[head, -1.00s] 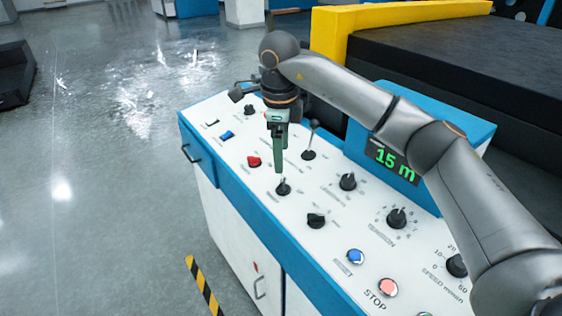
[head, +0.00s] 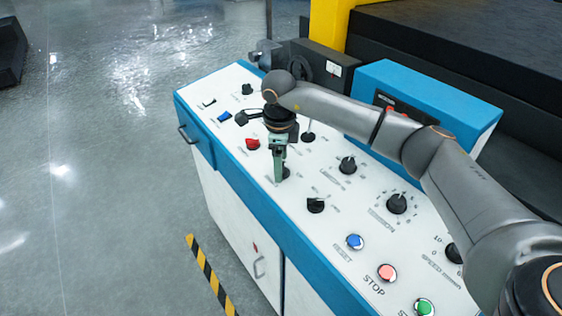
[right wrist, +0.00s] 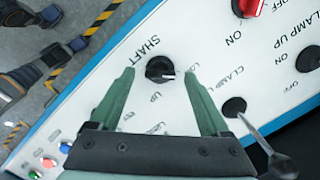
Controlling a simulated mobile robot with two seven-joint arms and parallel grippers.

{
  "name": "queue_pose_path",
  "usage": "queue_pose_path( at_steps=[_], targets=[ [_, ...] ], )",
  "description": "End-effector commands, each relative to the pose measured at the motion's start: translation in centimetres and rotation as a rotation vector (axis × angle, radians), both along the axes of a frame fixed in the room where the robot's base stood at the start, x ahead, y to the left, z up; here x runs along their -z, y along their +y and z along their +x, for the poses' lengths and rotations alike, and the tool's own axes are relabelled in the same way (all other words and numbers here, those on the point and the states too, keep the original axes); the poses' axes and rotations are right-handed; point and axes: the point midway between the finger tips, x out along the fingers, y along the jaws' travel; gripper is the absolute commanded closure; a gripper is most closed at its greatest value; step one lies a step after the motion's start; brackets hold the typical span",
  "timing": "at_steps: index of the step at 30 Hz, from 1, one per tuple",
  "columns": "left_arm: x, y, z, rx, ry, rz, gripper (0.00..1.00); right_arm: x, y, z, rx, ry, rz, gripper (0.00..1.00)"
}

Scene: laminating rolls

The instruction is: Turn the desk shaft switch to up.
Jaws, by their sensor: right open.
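The shaft switch (right wrist: 160,69) is a round black knob on the white desk panel. Its label "SHAFT" and the word "UP" are printed beside it, and a pale pointer mark on it faces right in the right wrist view. In the head view the knob (head: 284,174) is partly hidden by my right gripper (head: 279,177). My right gripper (right wrist: 159,73) is open, with one green finger on each side of the knob; I cannot tell whether they touch it. My left gripper is not in view.
A black lever (right wrist: 236,107) with a long stick stands right of the fingers. A red switch (head: 252,144), a dark knob (head: 316,205) and a blue button (head: 355,242) are nearby on the panel. The blue display housing (head: 430,95) rises behind. Open floor lies left.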

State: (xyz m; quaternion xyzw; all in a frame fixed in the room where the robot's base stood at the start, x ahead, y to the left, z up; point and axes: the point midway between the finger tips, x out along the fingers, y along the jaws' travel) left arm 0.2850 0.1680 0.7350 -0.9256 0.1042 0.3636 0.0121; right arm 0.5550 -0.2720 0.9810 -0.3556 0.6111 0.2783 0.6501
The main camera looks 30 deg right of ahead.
Motion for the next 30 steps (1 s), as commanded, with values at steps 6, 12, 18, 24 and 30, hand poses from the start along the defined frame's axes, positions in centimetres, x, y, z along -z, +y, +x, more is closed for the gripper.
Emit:
queue_pose_path(
  at_steps=[6,12,18,24,30],
  targets=[
    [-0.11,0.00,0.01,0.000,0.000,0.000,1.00,0.93,-0.06,0.10,-0.001,-0.001,-0.001,0.20],
    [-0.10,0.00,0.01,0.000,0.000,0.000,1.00,0.94,-0.06,0.10,-0.001,-0.001,-0.001,0.20],
    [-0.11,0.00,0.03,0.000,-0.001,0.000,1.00,0.90,-0.06,0.10,-0.001,-0.001,-0.001,0.43],
    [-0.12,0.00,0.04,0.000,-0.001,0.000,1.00,0.89,-0.07,0.09,-0.001,-0.001,-0.001,0.65],
    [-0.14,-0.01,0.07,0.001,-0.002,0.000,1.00,0.88,-0.07,0.10,-0.001,-0.001,-0.001,0.88]
  ],
)
